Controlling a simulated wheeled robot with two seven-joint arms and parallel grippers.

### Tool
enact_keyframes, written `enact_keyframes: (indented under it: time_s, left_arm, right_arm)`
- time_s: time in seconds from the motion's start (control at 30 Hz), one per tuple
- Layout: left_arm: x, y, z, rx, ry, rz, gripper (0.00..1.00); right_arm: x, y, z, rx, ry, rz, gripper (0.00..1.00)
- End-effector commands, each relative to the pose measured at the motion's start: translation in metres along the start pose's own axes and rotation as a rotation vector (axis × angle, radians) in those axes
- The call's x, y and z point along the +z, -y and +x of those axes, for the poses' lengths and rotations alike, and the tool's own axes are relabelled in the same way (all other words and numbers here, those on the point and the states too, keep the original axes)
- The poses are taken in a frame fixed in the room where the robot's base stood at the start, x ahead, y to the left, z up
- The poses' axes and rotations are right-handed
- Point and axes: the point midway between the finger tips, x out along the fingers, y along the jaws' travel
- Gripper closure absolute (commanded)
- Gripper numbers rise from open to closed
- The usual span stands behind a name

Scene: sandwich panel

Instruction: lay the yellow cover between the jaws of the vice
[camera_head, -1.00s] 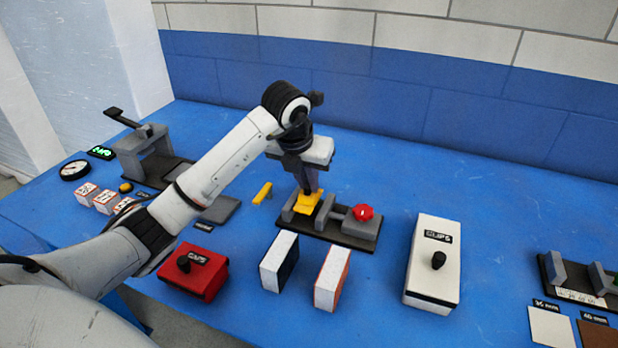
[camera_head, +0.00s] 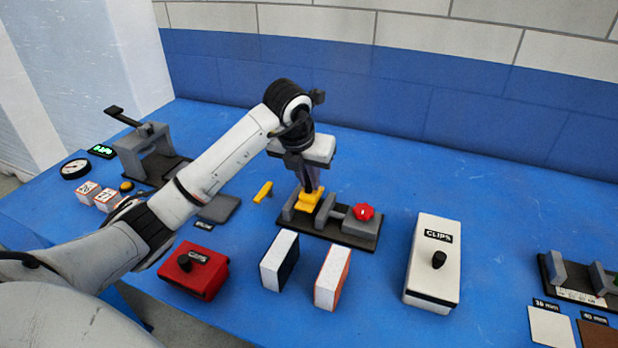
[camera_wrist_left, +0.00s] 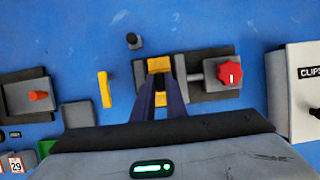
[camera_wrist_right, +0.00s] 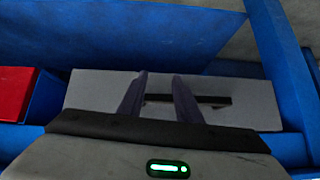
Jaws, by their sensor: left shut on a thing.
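The yellow cover (camera_head: 308,203) is in my left gripper (camera_head: 311,188), at the left part of the vice (camera_head: 352,233), between its grey jaws as far as I can see. The vice has a dark base and a red knob (camera_head: 363,212). In the left wrist view the cover (camera_wrist_left: 159,65) shows beyond and between my fingertips (camera_wrist_left: 161,84), with a grey jaw close on its right. Whether it rests on the vice base, I cannot tell. My right gripper (camera_wrist_right: 160,78) shows only in the right wrist view, fingers apart and empty.
A small yellow bar (camera_head: 263,192) lies left of the vice. Two white blocks (camera_head: 331,278), a red box (camera_head: 194,271) and a white clips box (camera_head: 433,262) stand in front. A grey panel with a dark handle (camera_wrist_right: 220,100) is before my right gripper.

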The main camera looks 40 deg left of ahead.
Motion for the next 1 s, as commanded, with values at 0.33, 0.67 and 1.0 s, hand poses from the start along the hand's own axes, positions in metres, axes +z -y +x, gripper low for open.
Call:
enact_keyframes:
  time_s: [0.33,0.67,1.0]
  left_arm:
    - [-0.004,0.0,0.01,0.0,0.001,0.0,1.0]
    - [-0.007,0.0,0.015,0.0,0.001,0.0,1.0]
    - [-0.007,0.0,0.015,0.0,0.001,0.0,1.0]
  right_arm:
    - [0.006,-0.001,0.006,0.0,0.001,0.0,0.69]
    - [0.009,-0.001,0.008,0.001,0.002,0.001,0.69]
    - [0.009,-0.001,0.008,0.001,0.003,0.001,0.69]
